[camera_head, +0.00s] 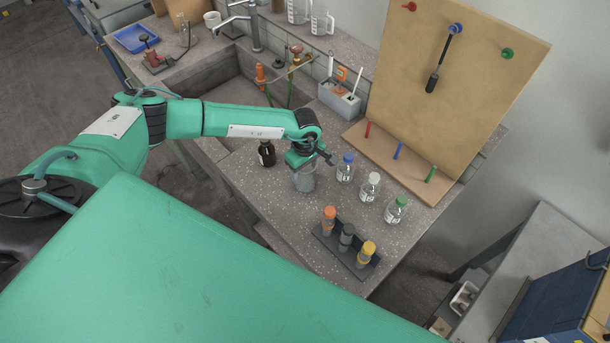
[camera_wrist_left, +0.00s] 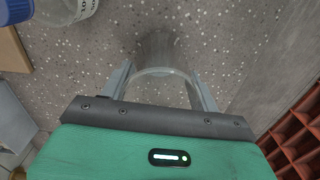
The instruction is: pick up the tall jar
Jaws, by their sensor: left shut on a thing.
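The tall jar (camera_head: 304,180) is clear glass and stands upright at the bench's middle, below my left gripper (camera_head: 304,166). In the left wrist view the jar (camera_wrist_left: 161,50) shows as a round rim and a see-through wall between the two fingers. My left gripper (camera_wrist_left: 163,78) is shut on the jar near its rim. The gripper partly hides the jar's top in the head view. I cannot tell whether its base touches the bench. My right gripper is not in view.
A brown bottle (camera_head: 267,153) stands left of the jar. Blue-capped (camera_head: 345,168), white-capped (camera_head: 370,187) and green-capped (camera_head: 396,209) bottles stand to its right. A dark rack (camera_head: 329,240) with capped tubes is in front. A pegboard (camera_head: 460,80) rises behind.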

